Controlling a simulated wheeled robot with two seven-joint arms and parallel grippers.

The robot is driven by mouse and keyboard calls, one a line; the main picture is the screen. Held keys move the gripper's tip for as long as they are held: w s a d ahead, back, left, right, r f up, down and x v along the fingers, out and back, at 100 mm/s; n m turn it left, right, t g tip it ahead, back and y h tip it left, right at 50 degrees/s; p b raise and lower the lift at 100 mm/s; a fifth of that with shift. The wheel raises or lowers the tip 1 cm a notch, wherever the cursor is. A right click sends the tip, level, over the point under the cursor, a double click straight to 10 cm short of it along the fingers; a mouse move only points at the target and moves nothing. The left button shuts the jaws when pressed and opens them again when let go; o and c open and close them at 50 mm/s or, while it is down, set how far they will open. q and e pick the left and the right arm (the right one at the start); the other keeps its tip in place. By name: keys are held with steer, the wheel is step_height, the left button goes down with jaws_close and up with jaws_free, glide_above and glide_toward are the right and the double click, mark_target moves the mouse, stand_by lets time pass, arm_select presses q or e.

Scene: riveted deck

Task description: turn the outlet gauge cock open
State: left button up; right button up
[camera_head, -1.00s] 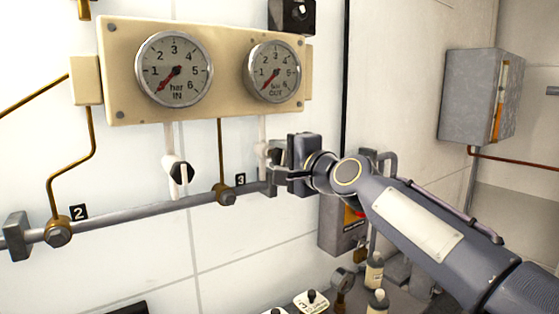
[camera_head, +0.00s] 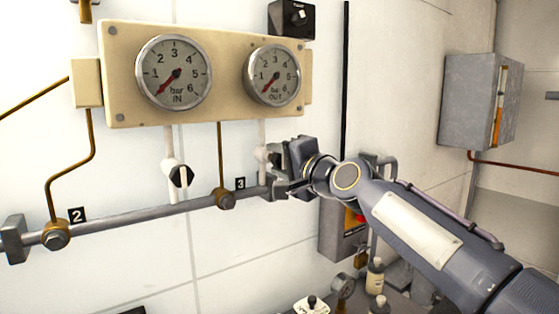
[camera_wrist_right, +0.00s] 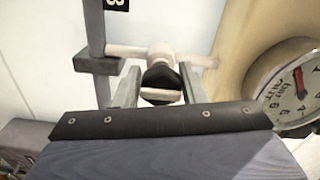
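The outlet gauge cock is a black knob with a white bar on a white pipe below the OUT gauge (camera_head: 272,75). In the right wrist view its black knob (camera_wrist_right: 160,76) sits between the two fingers of my right gripper (camera_wrist_right: 160,84), with very little space on either side. I cannot tell whether the fingers press on it. The white bar lies roughly along the white pipe there. In the head view my right gripper (camera_head: 276,172) hides most of the cock. The OUT needle points low left, near zero. My left gripper is not in view.
The inlet cock (camera_head: 178,176) hangs below the IN gauge (camera_head: 174,73). A grey rail (camera_head: 150,214) with brass fittings runs just below the cocks. A grey box (camera_head: 480,100) is on the right wall. Bottles (camera_head: 375,277) stand below my right arm.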

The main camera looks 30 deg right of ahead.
steer(key=o, duration=0.4)
steer(key=shift+c, duration=0.2)
steer(key=s+b, duration=0.1)
steer(key=s, duration=0.6)
steer(key=shift+s+d+b, duration=0.3)
steer(key=shift+s+b, duration=0.05)
steer(key=shift+s, duration=0.05)
steer(key=s+a+f+n+g, duration=0.4)
steer(key=s+f, duration=0.3)
steer(key=f, duration=0.6)
steer(key=s+a+f+n+g+y, duration=0.1)
steer(key=s+a+f+n+g, duration=0.3)
steer(key=f, duration=0.9)
steer(key=s+a+f+n+g+y, duration=0.1)
steer(key=s+a+f+n+g, duration=0.3)
steer(key=s+f, duration=0.6)
step_height(320, 180, down, 3)
steer(key=shift+a+n, duration=0.2)
steer(key=shift+n, duration=0.3)
